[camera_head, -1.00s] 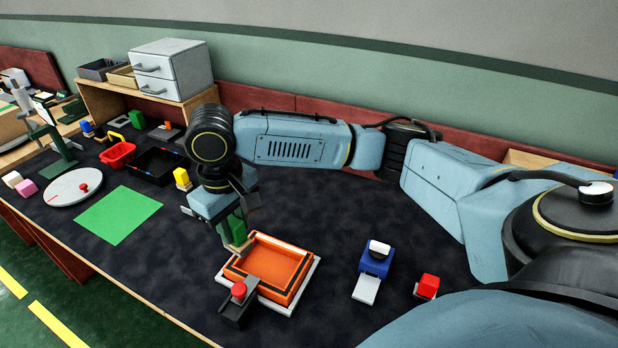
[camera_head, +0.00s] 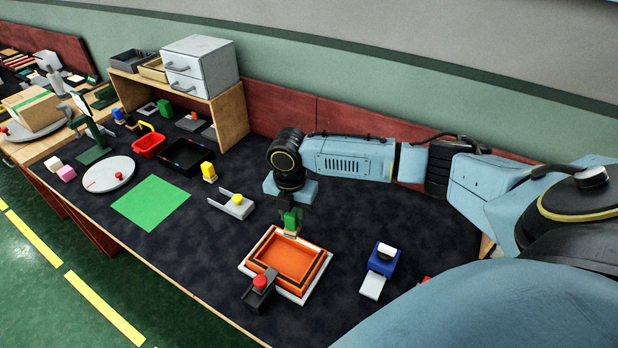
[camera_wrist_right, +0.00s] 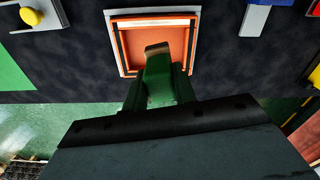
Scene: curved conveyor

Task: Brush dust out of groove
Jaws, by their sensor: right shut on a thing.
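My right gripper (camera_head: 291,208) is shut on a green brush (camera_head: 292,220) with a tan tip pointing down. The brush is at the back corner of an orange tray (camera_head: 290,263) on a white base; whether the tip touches it cannot be told. In the right wrist view the green brush (camera_wrist_right: 160,78) reaches over the orange tray (camera_wrist_right: 131,48), which has a dark groove line inside its rim. No dust can be made out. The left gripper is not in view.
A grey block with a red knob (camera_head: 260,283) stands at the tray's front corner. A blue block with a white top (camera_head: 383,258) is to the right. A grey forked holder (camera_head: 234,206) and green mat (camera_head: 151,202) are left. Dark tabletop behind the tray is clear.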

